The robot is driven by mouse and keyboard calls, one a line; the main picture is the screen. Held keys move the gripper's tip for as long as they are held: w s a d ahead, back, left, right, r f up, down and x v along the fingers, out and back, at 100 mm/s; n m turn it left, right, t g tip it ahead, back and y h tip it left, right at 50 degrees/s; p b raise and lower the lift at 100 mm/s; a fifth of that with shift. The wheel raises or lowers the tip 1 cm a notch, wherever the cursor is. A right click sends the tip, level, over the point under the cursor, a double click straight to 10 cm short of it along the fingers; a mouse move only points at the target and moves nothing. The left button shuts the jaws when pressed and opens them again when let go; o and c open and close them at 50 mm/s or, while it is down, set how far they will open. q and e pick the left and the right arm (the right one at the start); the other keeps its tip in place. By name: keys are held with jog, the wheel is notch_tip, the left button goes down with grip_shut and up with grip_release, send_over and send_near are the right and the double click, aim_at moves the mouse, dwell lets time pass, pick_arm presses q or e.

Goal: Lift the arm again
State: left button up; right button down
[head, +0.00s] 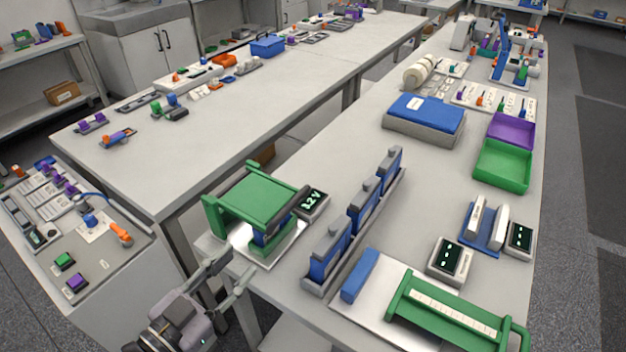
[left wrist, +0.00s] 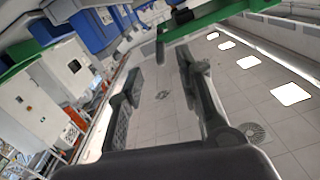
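My left gripper (head: 238,270) is at the bottom left of the head view, just off the near edge of the right table. Its fingers are apart. In the left wrist view the two fingers (left wrist: 160,75) stand apart with only ceiling-like panels visible between them. My right gripper is in neither view.
A grey rack (head: 392,200) holds blue blocks. A green-handled fixture (head: 448,310) lies at the near right. Green (head: 503,165) and purple trays (head: 511,131) stand farther back. The left table (head: 215,150) has bare room.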

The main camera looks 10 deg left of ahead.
pick_arm(q)
notch_tip(320, 180, up, 2)
jog(key=p, duration=0.2)
send_near(296, 197)
jog(key=x, duration=1)
jog(key=shift+f, duration=0.4)
jog(key=shift+c, duration=0.6)
grip_shut()
